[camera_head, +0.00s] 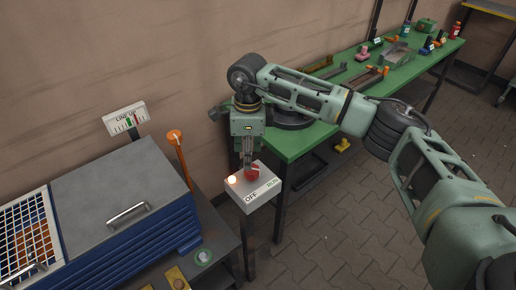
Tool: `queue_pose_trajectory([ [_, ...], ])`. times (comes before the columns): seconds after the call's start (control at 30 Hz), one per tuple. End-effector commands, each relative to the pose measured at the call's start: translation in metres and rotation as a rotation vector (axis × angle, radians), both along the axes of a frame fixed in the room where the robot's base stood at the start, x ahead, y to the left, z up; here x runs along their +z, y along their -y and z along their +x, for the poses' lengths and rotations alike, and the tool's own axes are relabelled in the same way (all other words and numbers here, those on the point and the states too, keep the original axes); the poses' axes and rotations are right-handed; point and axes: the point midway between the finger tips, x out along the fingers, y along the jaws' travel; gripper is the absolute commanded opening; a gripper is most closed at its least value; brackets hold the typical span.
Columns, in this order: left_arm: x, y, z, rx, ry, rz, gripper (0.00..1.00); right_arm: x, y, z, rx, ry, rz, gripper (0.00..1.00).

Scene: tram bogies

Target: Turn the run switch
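The run switch is a red knob (253,174) on top of a pale grey box (265,193) on a post, near the middle of the head view. A lamp (232,180) glows at the box's left corner. My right gripper (248,166) points straight down at the knob, its fingertips at or touching it. The fingers partly hide the knob, and I cannot tell whether they are closed on it. My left gripper is out of view.
A green workbench (300,140) with tools and parts runs behind my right arm. Paved floor at right is open.

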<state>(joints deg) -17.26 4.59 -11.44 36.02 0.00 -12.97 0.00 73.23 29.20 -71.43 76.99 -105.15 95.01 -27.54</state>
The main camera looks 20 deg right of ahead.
Motion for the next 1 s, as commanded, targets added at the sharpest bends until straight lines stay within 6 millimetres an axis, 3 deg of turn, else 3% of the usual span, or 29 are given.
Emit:
queue_pose_trajectory([
  [0.17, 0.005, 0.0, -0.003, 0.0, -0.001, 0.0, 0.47, -0.004, 0.011, 0.001, -0.002, -0.003, -0.04, 0.46],
  [0.6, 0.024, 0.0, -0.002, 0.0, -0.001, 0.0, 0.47, -0.066, 0.009, 0.001, -0.003, -0.001, -0.035, 0.46],
  [0.97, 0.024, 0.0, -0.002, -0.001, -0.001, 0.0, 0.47, -0.073, 0.009, 0.001, -0.002, 0.002, -0.034, 0.46],
  [1.0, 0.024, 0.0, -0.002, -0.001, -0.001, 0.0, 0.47, -0.073, 0.009, 0.001, -0.002, 0.002, -0.034, 0.42],
])
